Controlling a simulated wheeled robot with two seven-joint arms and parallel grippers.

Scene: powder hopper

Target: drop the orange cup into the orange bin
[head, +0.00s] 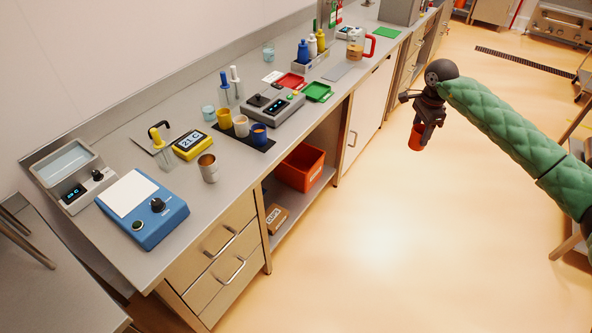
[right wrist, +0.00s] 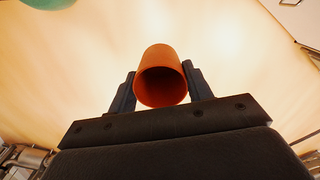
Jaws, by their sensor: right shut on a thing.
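The orange cup (head: 416,138) is held in my right gripper (head: 428,127), out over the open floor to the right of the counter. In the right wrist view the cup (right wrist: 161,76) sits between the two dark fingers of the right gripper (right wrist: 160,88), with its open mouth toward the camera. The orange bin (head: 301,167) stands on the open shelf under the counter, left of and lower in the picture than the gripper. What lies inside the bin cannot be made out. My left gripper is not in view.
The counter (head: 205,222) carries a blue hotplate (head: 145,208), a metal cup (head: 208,168), a dark mat with yellow, white and blue cups, and a grey scale (head: 270,107). A cardboard box (head: 277,216) is on the shelf near the bin. The floor (head: 400,240) beside the counter is clear.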

